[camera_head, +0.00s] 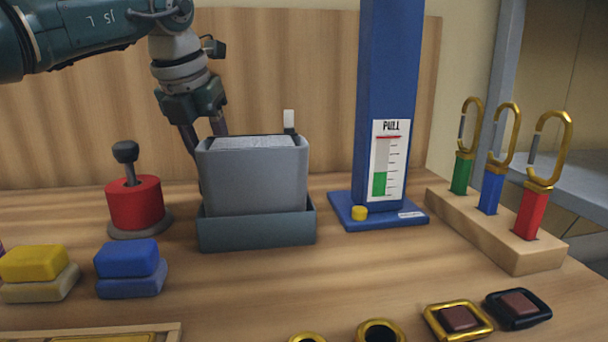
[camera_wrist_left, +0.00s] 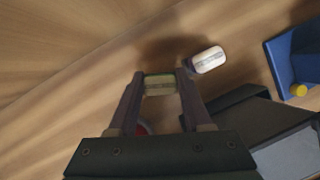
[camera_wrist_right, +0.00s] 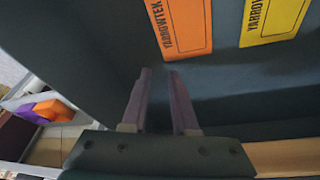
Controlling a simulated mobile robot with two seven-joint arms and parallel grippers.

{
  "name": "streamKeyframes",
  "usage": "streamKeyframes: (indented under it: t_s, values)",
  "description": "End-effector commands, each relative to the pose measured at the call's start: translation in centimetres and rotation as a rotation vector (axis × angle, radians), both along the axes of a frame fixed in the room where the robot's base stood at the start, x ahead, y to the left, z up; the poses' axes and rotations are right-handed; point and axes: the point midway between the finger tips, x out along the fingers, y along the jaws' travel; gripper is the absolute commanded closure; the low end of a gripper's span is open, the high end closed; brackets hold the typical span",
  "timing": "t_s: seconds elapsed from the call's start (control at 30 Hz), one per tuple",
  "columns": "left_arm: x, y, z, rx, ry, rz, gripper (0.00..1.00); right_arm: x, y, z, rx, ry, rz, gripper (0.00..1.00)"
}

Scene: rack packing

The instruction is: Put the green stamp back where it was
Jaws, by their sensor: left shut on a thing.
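My left gripper (camera_head: 205,148) reaches down behind the grey bin; its fingertips are hidden in the head view. In the left wrist view my left gripper (camera_wrist_left: 161,84) is shut on a small block with a green edge and a tan face, apparently the green stamp (camera_wrist_left: 160,86). A white-topped piece (camera_wrist_left: 208,60) stands just right of the fingertips; a white top also shows behind the bin in the head view (camera_head: 289,119). My right gripper (camera_wrist_right: 159,72) is narrowly open with nothing between its fingers, and is outside the head view.
The grey bin (camera_head: 255,180) sits in a teal tray (camera_head: 257,233). A red cylinder with a dark knob (camera_head: 134,203) stands left, a blue column (camera_head: 390,90) right. A wooden block (camera_head: 520,246) holds 3 clips. Yellow (camera_head: 34,263) and blue blocks (camera_head: 127,258) lie front left.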

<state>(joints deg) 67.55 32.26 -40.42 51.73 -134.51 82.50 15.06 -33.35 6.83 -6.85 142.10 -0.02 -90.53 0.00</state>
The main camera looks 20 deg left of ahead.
Motion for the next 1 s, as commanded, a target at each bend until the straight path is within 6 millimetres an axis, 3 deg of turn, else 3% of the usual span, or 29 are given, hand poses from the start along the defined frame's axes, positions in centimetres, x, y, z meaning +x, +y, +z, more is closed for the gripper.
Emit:
streamKeyframes:
  t_s: [0.03,0.43,0.47,0.53,0.8,1.0]
  values:
    - [0.1,-0.2,-1.1,-0.001,-0.001,0.0,1.0,0.0,0.0,-1.1,0.0,0.0,0.0,0.73]
    - [0.1,-0.2,-1.2,0.001,0.0,0.0,1.0,0.1,0.0,-0.8,0.0,-0.002,0.0,0.73]
    - [0.1,-0.2,-1.1,0.001,0.0,0.0,0.47,0.1,0.0,-0.8,0.0,-0.002,0.0,0.73]
    - [0.1,-0.2,-1.1,0.0,0.0,0.0,0.4,0.1,0.0,-0.8,0.0,-0.002,0.0,0.73]
    - [0.1,-0.2,-0.9,0.0,0.0,0.001,0.38,0.1,0.0,-0.7,0.0,-0.003,0.0,0.73]
    - [-0.5,-0.3,1.1,0.0,-0.005,0.0,0.38,0.1,0.0,-0.2,0.0,-0.003,0.001,0.73]
